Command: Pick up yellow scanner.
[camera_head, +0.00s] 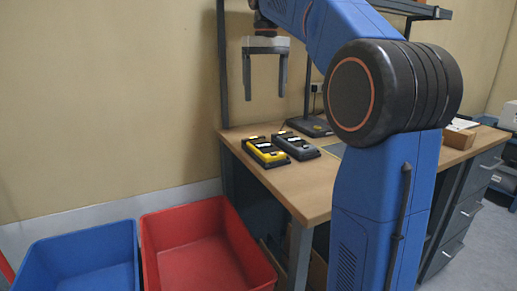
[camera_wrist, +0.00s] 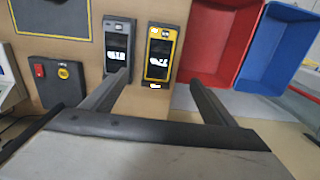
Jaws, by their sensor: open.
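The yellow scanner (camera_head: 265,152) lies on the left part of the wooden desk (camera_head: 290,185) in the head view. It has a yellow body with a dark face, and in the wrist view the yellow scanner (camera_wrist: 160,53) sits at top centre. A dark grey scanner (camera_head: 297,146) lies close beside it on the right; the same grey scanner (camera_wrist: 118,45) is left of the yellow one in the wrist view. My gripper (camera_head: 264,92) points down above the desk, well above the scanners, open and empty. Its fingers (camera_wrist: 158,80) show spread apart in the wrist view.
A red bin (camera_head: 160,262) and a blue bin (camera_head: 75,235) stand on the floor left of the desk. A dark stand base (camera_head: 312,127) is behind the scanners. A cardboard box (camera_head: 458,138) is at the desk's right. Dark posts rise at the desk's back.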

